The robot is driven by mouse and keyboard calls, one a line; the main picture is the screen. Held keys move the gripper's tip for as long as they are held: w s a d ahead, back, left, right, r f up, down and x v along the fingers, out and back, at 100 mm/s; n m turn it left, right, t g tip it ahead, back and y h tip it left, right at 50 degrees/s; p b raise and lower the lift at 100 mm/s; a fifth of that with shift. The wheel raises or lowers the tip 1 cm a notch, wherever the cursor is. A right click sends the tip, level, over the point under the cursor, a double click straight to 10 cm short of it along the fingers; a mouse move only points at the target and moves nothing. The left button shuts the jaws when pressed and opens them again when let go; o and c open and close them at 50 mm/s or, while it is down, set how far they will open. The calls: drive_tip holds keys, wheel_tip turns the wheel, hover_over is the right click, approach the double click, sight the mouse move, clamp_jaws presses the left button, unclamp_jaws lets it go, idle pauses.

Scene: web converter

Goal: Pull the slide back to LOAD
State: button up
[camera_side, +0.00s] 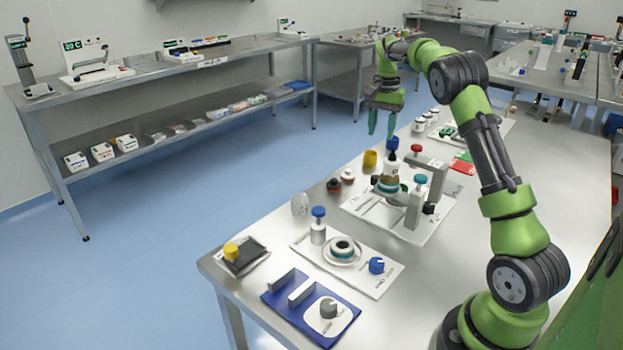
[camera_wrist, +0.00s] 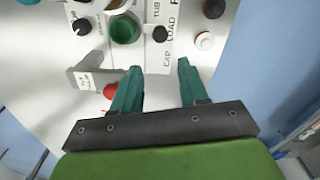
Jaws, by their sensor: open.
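In the wrist view a white plate carries the printed words LOAD (camera_wrist: 171,30) and CAP (camera_wrist: 167,57). A green round seat (camera_wrist: 125,28) and a small black knob (camera_wrist: 160,34) sit beside the words; which part is the slide's handle I cannot tell for sure. In the side view the fixture plate (camera_side: 437,222) lies mid-bench, with a grey frame (camera_side: 436,178) and a bottle-like part on it. My gripper (camera_wrist: 160,68) is open and empty, its teal fingers apart above the plate. In the side view my gripper (camera_side: 381,130) hangs beyond the fixture, touching nothing.
A grey bracket (camera_wrist: 88,76) and a red knob (camera_wrist: 110,91) stand left of my fingers in the wrist view. Two small round parts (camera_wrist: 205,40) lie to the right. A yellow cup (camera_side: 370,158) and a blue tray (camera_side: 275,302) share the bench.

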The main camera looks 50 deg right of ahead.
wheel_tip(320, 180, up, 3)
drive_tip(key=shift+f, duration=0.2)
